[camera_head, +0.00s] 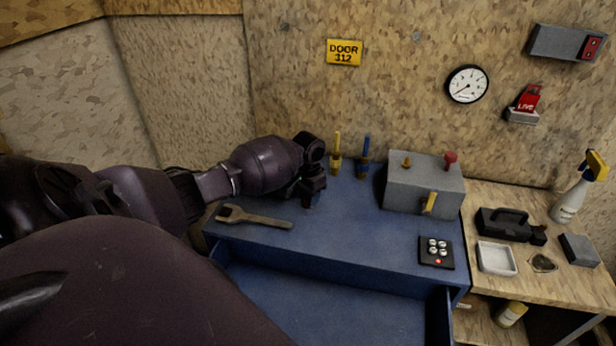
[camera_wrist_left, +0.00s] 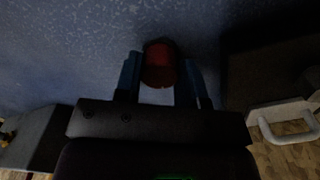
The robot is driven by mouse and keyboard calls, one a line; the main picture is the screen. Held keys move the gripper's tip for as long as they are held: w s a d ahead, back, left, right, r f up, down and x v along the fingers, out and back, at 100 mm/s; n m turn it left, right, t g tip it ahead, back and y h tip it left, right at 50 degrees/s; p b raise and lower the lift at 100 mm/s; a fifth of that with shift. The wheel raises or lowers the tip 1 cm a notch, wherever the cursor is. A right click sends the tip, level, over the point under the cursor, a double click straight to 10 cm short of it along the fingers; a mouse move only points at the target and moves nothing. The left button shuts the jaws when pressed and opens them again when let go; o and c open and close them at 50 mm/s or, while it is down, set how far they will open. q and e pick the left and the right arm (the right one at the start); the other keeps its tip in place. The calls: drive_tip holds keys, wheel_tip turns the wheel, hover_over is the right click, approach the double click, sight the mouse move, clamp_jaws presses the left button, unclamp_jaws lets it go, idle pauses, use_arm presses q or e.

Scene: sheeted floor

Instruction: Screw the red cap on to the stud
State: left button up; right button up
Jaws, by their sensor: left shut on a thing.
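My left gripper (camera_head: 308,194) is over the left part of the blue bench top and is shut on the red cap. In the left wrist view the red cap (camera_wrist_left: 159,64) sits between the two blue fingers, close above or on the blue surface; I cannot tell if it touches. In the head view the gripper mostly hides the cap. A short brass-coloured post (camera_head: 406,162), which looks like the stud, stands on the grey box (camera_head: 412,190) to the right of the gripper, well apart from it. My right gripper is not in view.
A red knob (camera_head: 450,160) and a yellow lever (camera_head: 429,203) are on the grey box. A yellow upright tool (camera_head: 337,152) and a blue one (camera_head: 366,157) stand behind. A wrench (camera_head: 255,219) lies near the front edge. An open drawer (camera_head: 330,306) is below; a button pad (camera_head: 436,252) lies right.

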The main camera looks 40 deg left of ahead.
use_arm(q)
drive_tip(key=shift+m, duration=0.6)
drive_tip(key=o, duration=1.1)
drive_tip(key=shift+c, duration=0.8)
